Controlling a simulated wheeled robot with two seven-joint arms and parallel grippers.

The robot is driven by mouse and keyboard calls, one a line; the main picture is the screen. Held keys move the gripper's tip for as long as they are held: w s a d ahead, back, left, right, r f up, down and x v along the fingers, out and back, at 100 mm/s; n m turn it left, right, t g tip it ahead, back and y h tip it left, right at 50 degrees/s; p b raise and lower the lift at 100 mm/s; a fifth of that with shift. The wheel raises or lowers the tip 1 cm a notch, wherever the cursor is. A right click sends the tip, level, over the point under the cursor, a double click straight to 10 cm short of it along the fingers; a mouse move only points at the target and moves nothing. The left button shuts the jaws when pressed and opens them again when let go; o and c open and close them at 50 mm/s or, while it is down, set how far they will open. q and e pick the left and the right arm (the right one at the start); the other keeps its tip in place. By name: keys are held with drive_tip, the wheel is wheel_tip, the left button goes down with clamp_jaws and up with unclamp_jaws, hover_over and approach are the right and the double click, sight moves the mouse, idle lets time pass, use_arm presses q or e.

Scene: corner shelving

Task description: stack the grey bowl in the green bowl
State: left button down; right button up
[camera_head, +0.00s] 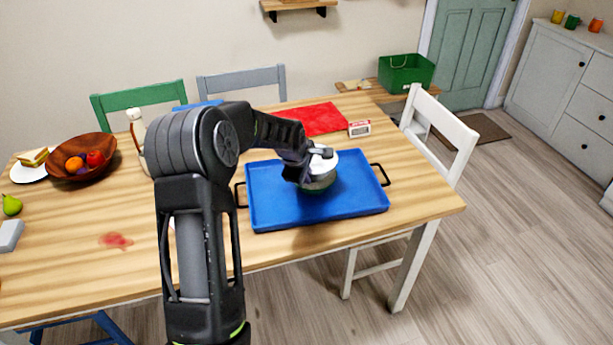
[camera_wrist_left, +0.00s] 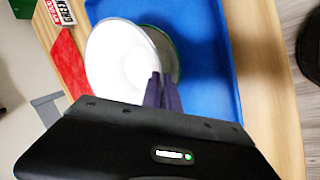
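The grey bowl (camera_head: 326,161) looks pale, almost white inside, and shows large in the left wrist view (camera_wrist_left: 118,58). It is over the green bowl (camera_head: 320,185), which stands on the blue tray (camera_head: 350,205); a strip of the green bowl's rim shows behind it in the wrist view (camera_wrist_left: 174,50). My left gripper (camera_head: 304,172) is at the grey bowl's near left rim. Its fingers (camera_wrist_left: 162,92) straddle that rim and look closed on it. Whether the grey bowl rests in the green one or hangs just above cannot be told. My right gripper is not in view.
The tray has black handles and bare room around the bowls. Behind it lie a red cloth (camera_head: 318,119) and a small red-and-white box (camera_head: 359,128). A fruit bowl (camera_head: 84,158) stands at left. A white chair (camera_head: 440,128) is at the table's right end.

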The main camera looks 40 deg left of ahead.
use_arm(q)
drive_tip(key=c, duration=1.6)
unclamp_jaws()
drive_tip(key=shift+r, duration=0.1)
drive_tip(key=shift+r, duration=0.15)
drive_tip(key=shift+r+p, duration=0.25)
drive_tip(key=shift+p, duration=0.25)
drive_tip(key=shift+r+p, duration=0.45)
drive_tip(key=b+v, duration=0.2)
drive_tip(key=v, duration=0.9)
drive_tip(key=shift+s+r, duration=0.15)
drive_tip(key=shift+s, duration=0.1)
drive_tip(key=shift+d, duration=0.1)
